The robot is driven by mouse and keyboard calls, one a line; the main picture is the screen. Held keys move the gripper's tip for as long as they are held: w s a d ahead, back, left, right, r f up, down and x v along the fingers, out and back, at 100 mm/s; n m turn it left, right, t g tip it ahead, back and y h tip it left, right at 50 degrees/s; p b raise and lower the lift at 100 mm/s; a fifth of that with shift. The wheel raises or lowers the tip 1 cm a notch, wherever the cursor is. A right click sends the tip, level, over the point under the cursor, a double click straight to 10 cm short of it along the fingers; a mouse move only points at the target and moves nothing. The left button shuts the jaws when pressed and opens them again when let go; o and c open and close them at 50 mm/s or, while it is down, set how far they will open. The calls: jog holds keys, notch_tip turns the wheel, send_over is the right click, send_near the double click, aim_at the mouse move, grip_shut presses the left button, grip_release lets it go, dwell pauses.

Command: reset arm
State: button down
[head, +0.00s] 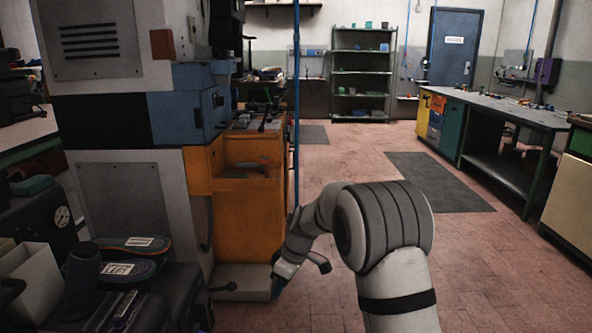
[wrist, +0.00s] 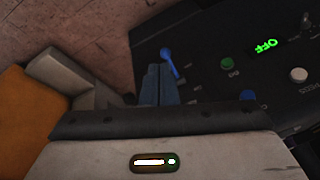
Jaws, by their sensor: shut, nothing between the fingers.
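My arm reaches forward in the head view, and its gripper (head: 277,287) points down beside the orange cabinet (head: 243,205) of the press (head: 120,130). In the wrist view my gripper (wrist: 159,80) shows blue-grey fingers held together, with nothing seen between them. I cannot tell whether the fingers touch the panel.
At lower left, dark insoles (head: 130,268), one labelled LEFT, lie near a white bin (head: 32,285) and a gauge (head: 62,217). A workbench (head: 500,108) stands at right and shelves (head: 361,75) at the back. The tiled floor (head: 345,160) between is mostly clear.

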jog(key=s+d+r+m+t+h+p, duration=0.1)
jog(key=s+d+r+m+p, duration=0.35)
jog(key=r, duration=0.75)
jog(key=s+d+r+m+t+h+p, duration=0.1)
jog(key=s+d+r+m+p, duration=0.1)
jog(key=s+d+r+p, duration=0.75)
jog(key=s+d+r+m+p, duration=0.2)
jog(key=s+r+p, duration=0.1)
jog(key=s+r, duration=0.2)
jog(key=s+d+r+m+h+p, duration=0.1)
jog(key=s+d+r+m+p, duration=0.1)
jog(key=s+r, duration=0.2)
jog(key=s+d+r+m+t+h+p, duration=0.1)
jog(key=s+d+r+m+p, duration=0.1)
jog(key=s+r, duration=0.3)
jog(key=shift+s+r+m+p, duration=0.35)
jog(key=shift+s+m+p, duration=0.2)
jog(key=shift+s+p, duration=0.25)
